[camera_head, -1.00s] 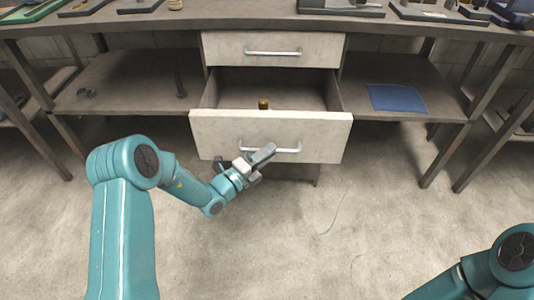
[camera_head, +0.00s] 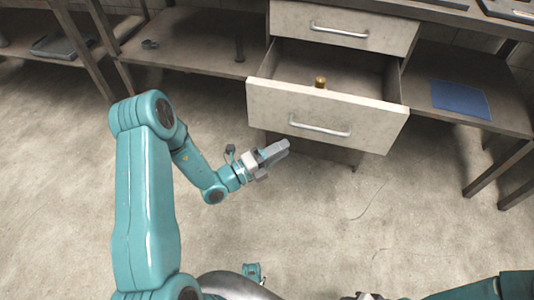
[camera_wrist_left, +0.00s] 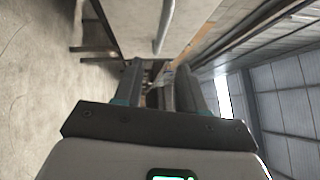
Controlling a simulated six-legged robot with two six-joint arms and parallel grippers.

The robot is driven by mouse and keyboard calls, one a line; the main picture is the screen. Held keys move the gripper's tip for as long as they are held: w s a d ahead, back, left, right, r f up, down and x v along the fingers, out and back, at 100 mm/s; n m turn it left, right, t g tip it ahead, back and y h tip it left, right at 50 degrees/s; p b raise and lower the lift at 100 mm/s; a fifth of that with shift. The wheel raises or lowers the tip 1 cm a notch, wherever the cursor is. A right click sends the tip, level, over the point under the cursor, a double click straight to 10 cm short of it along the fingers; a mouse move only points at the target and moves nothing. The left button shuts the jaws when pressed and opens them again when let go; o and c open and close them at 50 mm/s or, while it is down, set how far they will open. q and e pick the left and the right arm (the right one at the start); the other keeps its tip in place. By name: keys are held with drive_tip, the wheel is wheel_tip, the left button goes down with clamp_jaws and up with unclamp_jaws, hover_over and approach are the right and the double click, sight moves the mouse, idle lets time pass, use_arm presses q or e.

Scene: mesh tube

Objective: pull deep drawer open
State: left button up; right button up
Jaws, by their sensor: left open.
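The deep drawer (camera_head: 355,123) is the lower, light front under a shallower drawer, and it stands pulled out with its inside showing. Its metal bar handle (camera_head: 319,128) runs across the front. My left gripper (camera_head: 277,151) is open and empty, below and left of the handle in the head view and apart from it. In the left wrist view the two fingers (camera_wrist_left: 160,82) are spread, with a handle bar (camera_wrist_left: 164,28) ahead of and above them.
A small brass-coloured object (camera_head: 320,81) stands inside the open drawer. The shallow drawer (camera_head: 345,25) above is shut. A blue mat (camera_head: 461,99) lies on the right shelf and a dark cylinder (camera_head: 239,50) stands on the left shelf. Floor in front is clear.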

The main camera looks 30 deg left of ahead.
use_arm(q)
drive_tip(key=v, duration=0.4)
drive_tip(key=shift+s+a, duration=0.1)
drive_tip(key=shift+s, duration=0.1)
